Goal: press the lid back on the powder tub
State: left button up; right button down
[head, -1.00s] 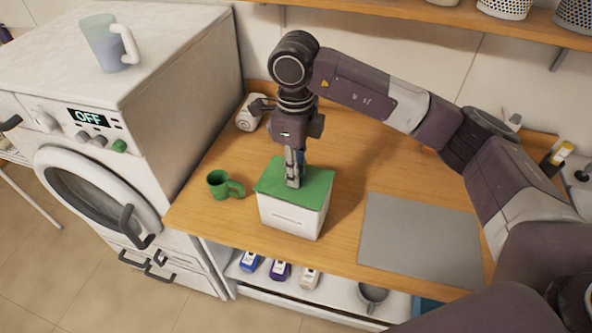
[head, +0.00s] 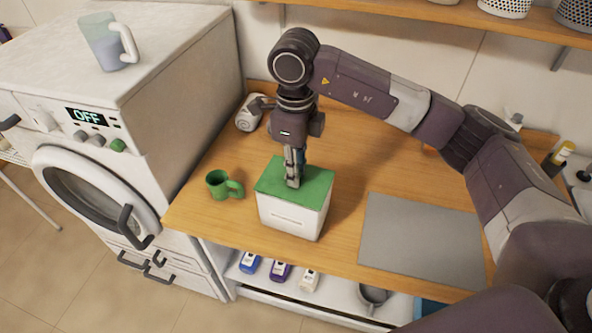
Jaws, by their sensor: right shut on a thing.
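The powder tub (head: 290,217) is a white box with a small label on its front, standing on the wooden counter. Its green lid (head: 318,185) lies flat over the top, its edges in line with the walls; I cannot tell whether it is fully pressed down. My right gripper (head: 293,183) points straight down onto the middle of the lid. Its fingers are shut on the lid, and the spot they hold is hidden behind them. My left gripper is not in view.
A green mug (head: 219,185) stands close left of the tub. A grey mat (head: 420,240) lies to the right. A white rounded item (head: 247,117) sits behind. The washing machine (head: 120,110) borders the counter on the left. Bottles (head: 280,271) stand on the shelf below.

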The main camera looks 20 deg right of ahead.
jog(key=shift+f+b, duration=0.35)
jog(key=shift+b, duration=0.65)
dwell(1.8)
jog(key=c, duration=1.2)
grip_release()
jog(key=shift+c, duration=0.2)
jog(key=shift+r+p, duration=1.7)
jog(key=shift+r, duration=1.85)
jog(key=shift+c, duration=0.4)
grip_shut()
